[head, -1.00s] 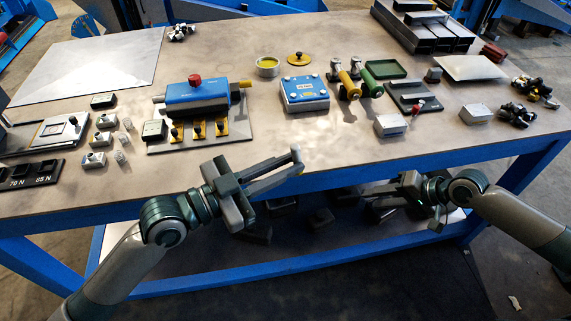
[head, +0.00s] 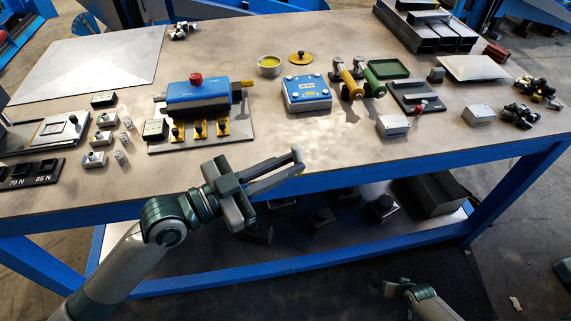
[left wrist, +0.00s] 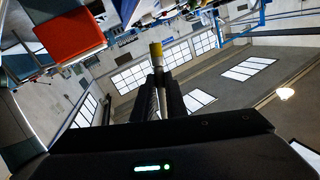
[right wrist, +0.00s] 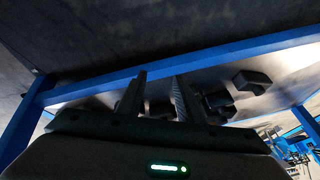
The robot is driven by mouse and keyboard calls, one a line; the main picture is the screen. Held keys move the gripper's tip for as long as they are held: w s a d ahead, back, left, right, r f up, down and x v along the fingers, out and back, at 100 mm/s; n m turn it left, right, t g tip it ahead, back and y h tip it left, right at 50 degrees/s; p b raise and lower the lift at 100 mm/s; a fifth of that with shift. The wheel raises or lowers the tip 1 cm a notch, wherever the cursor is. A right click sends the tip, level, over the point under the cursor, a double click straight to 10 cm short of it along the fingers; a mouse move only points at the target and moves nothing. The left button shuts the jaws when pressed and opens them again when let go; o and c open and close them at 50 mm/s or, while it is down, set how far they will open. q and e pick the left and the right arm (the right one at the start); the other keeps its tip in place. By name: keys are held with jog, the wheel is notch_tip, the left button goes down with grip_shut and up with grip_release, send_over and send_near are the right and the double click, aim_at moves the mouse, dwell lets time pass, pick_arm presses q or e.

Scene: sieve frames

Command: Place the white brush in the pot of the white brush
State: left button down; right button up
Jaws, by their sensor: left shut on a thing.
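My left gripper (head: 290,169) is in front of the table's near edge, shut on a slim pale object (head: 296,153) that I take for the white brush. In the left wrist view its end (left wrist: 156,50) looks yellowish between the fingers; its bristles cannot be made out. A small pale round pot (head: 269,67) with yellow inside stands at the middle back of the table, well away from the gripper. Whether it is the white brush's pot cannot be told. My right gripper (right wrist: 161,80) is open and empty, low in front of the table.
A yellow lid (head: 300,57) with a dark knob lies right of the pot. A blue box (head: 305,94) and a blue device (head: 197,98) with a red knob stand nearer. The yellow and green rollers are right of the box. The middle front of the table (head: 290,142) is clear.

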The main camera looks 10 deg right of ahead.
jog(key=s+a+f+n+g, duration=0.1)
jog(key=s+a+f, duration=0.4)
jog(key=s, duration=0.5)
jog(key=s+a+f+n+g, duration=0.1)
jog(key=s+a+f+n, duration=0.2)
jog(key=s, duration=0.8)
jog(key=s+a+f+n+g, duration=0.2)
jog(key=s+a+f, duration=0.5)
jog(key=s, duration=0.3)
jog(key=shift+s, duration=0.2)
pick_arm(q)
jog(key=shift+w, duration=0.1)
pick_arm(e)
jog(key=shift+f, duration=0.1)
pick_arm(q)
jog(key=w+a+r+n+t+y, duration=0.3)
jog(key=w+a+n+t+y, duration=0.45)
jog(key=a, duration=0.35)
jog(key=a+f+n+t+y, duration=0.2)
jog(key=a+n+y, duration=0.1)
jog(key=a, duration=0.5)
jog(key=a+f+n+t+y, duration=0.1)
jog(key=a+f+n+y, duration=0.2)
jog(key=a+y, duration=0.3)
jog(key=shift+a+f+t, duration=0.35)
jog(key=shift+a, duration=0.65)
